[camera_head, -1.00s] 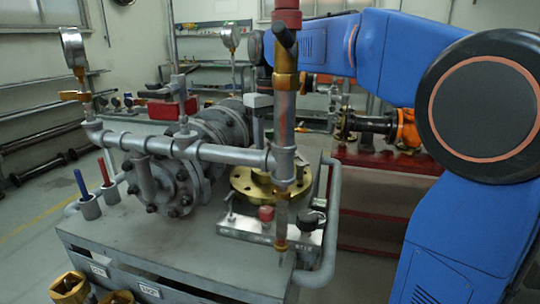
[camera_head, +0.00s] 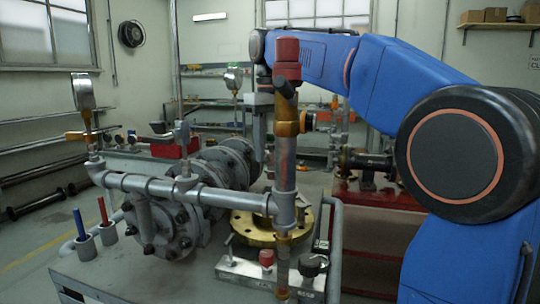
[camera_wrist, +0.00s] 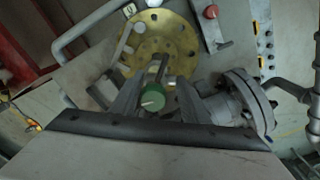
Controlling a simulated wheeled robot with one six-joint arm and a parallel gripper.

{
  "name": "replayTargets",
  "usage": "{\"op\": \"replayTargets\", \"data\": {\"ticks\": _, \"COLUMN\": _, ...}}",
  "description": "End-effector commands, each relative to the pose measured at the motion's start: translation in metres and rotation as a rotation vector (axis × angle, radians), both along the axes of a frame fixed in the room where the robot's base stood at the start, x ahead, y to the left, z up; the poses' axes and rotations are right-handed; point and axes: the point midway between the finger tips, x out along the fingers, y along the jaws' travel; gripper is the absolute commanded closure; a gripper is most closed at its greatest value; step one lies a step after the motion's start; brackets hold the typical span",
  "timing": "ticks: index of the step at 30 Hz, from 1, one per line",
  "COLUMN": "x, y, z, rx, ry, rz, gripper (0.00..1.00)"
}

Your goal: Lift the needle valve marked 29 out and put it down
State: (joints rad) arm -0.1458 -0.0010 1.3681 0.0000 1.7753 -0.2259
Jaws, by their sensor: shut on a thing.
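In the wrist view a green round knob with a pale mark (camera_wrist: 152,101), apparently the needle valve, sits between the two fingers of my gripper (camera_wrist: 155,92). My gripper is shut on it. No number 29 can be read. A brass flange (camera_wrist: 180,38) lies beneath and beyond the held valve; it also shows in the head view (camera_head: 245,238). In the head view my gripper (camera_head: 258,135) is upright above the flange, partly behind the vertical pipe, and the held valve is not clearly visible.
A vertical pipe with a red top (camera_head: 287,58) stands close in front of my gripper. A grey flanged valve body (camera_head: 180,215) is at left. A block with red (camera_head: 266,258) and black knobs stands at the bench front. Blue and red handles stand at far left.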

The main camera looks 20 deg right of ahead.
Motion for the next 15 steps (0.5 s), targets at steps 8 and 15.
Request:
{"op": "replayTargets", "data": {"ticks": 8, "x": 0.000, "y": 0.000, "z": 0.009, "rx": 0.001, "ry": -0.002, "rz": 0.000, "gripper": 1.00}}
{"op": "replayTargets", "data": {"ticks": 15, "x": 0.000, "y": 0.000, "z": 0.017, "rx": 0.000, "ry": -0.002, "rz": 0.000, "gripper": 1.00}}
